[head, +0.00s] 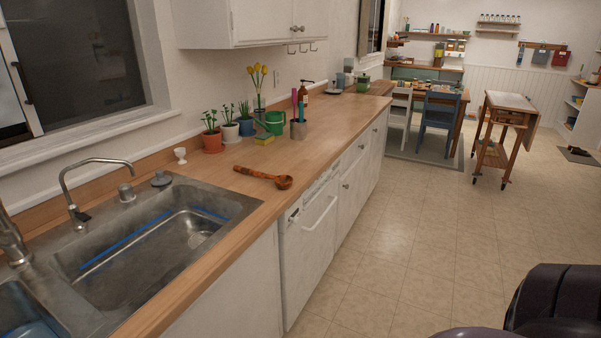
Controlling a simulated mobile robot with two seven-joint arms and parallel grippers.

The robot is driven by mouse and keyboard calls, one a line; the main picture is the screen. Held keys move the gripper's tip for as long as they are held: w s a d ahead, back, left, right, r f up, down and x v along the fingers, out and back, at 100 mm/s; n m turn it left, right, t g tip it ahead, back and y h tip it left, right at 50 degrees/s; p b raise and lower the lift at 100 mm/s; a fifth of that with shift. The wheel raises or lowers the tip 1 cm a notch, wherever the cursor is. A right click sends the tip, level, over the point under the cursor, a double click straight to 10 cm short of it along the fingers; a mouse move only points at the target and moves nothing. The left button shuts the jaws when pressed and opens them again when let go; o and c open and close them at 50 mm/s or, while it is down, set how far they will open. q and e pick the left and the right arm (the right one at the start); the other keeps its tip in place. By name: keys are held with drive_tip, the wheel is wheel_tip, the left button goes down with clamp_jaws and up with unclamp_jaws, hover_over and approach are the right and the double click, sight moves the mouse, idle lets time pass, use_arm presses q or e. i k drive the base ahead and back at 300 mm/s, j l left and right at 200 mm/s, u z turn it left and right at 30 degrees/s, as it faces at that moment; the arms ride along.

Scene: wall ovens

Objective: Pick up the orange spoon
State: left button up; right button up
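The orange spoon (262,177) lies on the wooden countertop (315,150), to the right of the sink and near the counter's front edge. It looks like a brownish-orange wooden ladle. Its handle points left toward the wall and its round bowl is at the right end, close to the front edge. Nothing touches it or covers it. Neither of my grippers shows in the head view. Dark rounded shapes at the bottom right look like parts of my own body.
A metal sink (95,290) with a faucet (85,195) is left of the spoon. Behind it stand a white egg cup (180,155), a yellow sponge (264,140), potted plants (212,140) and a green watering can (274,123). The tiled floor (400,260) before the counter is clear.

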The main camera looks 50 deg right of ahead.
sight(282, 182)
drive_tip(key=i+l+z, duration=0.1)
drive_tip(key=l+z, duration=0.4)
drive_tip(key=i+l+z, duration=0.1)
drive_tip(key=l+z, duration=0.35)
drive_tip(key=u, duration=0.45)
drive_tip(key=i+l+u, duration=0.15)
drive_tip(key=l+u, duration=0.8)
drive_tip(key=l, duration=0.7)
drive_tip(key=i, duration=0.05)
